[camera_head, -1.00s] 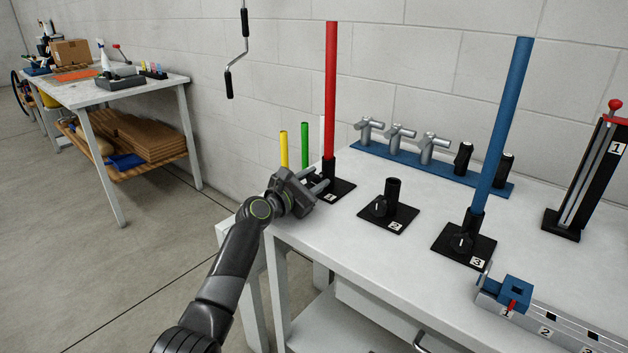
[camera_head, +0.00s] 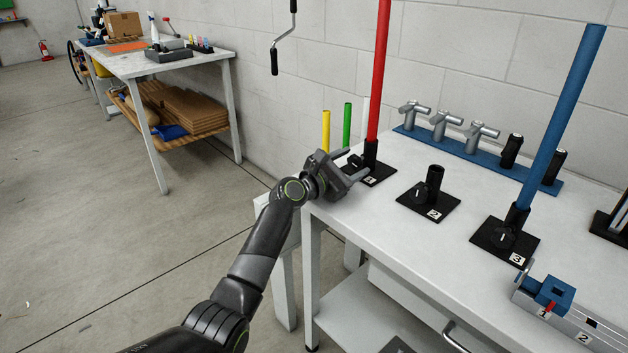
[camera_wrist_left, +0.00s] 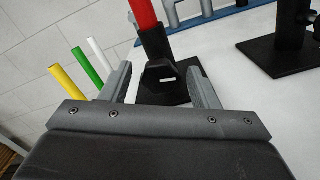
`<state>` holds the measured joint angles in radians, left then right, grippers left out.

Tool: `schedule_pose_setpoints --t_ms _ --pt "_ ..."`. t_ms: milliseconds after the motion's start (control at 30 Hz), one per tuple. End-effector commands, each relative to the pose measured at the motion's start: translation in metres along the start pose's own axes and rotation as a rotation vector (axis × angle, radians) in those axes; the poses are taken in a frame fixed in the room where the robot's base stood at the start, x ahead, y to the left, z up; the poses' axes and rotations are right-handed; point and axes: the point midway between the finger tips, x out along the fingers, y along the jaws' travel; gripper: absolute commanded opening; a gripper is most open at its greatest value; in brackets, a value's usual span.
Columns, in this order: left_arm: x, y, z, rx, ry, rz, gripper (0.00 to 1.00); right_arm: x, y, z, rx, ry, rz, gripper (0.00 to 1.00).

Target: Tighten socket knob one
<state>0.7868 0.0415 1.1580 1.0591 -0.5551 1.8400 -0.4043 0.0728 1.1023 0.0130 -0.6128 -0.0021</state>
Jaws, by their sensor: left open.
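Socket one is a black holder on a black base plate (camera_head: 380,176) labelled 1, with a red rod (camera_head: 378,70) standing upright in it. Its black knob (camera_wrist_left: 162,76) sits low on the holder's near side and shows a short white line in the left wrist view. My left gripper (camera_head: 352,165) is open at the near left side of socket one. In the left wrist view its two fingers stand either side of the knob with gaps, apart from it. In the head view the gripper partly hides the knob and plate. My right gripper is not in view.
Socket two (camera_head: 435,180) is empty, and socket three (camera_head: 512,225) holds a blue rod (camera_head: 565,115). Yellow (camera_head: 326,130) and green (camera_head: 347,124) rods stand behind my gripper. A blue rack (camera_head: 470,153) lies along the wall. The white table (camera_head: 400,235) is clear in front of the sockets.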

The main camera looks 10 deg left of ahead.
Motion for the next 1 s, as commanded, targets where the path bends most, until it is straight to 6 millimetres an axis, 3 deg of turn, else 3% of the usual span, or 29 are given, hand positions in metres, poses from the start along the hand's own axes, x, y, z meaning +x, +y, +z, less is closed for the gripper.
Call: schedule_pose_setpoints --t_ms 267,700,1000 --pt "-0.044 0.001 0.001 0.001 0.002 0.001 0.55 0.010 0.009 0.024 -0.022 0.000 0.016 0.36" --pt "-0.126 0.000 0.000 0.001 0.004 0.000 0.55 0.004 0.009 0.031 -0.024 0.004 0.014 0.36" --pt "-0.156 0.000 0.000 0.000 0.003 -0.001 0.55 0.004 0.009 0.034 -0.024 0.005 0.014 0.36"
